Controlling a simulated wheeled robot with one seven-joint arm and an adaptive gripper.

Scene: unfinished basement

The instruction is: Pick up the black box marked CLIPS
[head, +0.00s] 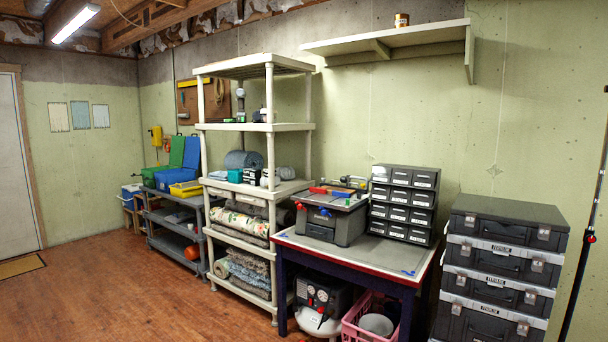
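No lettering that reads CLIPS can be made out in the head view, so I cannot tell which black thing is the box. A black cabinet of small drawers with white labels (404,203) stands at the back right of the workbench; its labels are too small to read. Large black cases with silver latches (497,262) are stacked on the right, with small labels I cannot read. Small dark items (252,175) sit on the shelf rack. My gripper is not in view.
The workbench (395,255) holds a grey toolbox (333,222) beside the cabinet. A compressor (322,298) and pink crate (354,330) fill the space below. The cream rack (270,128) stands left of the bench. Wooden floor (110,285) at the left is open.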

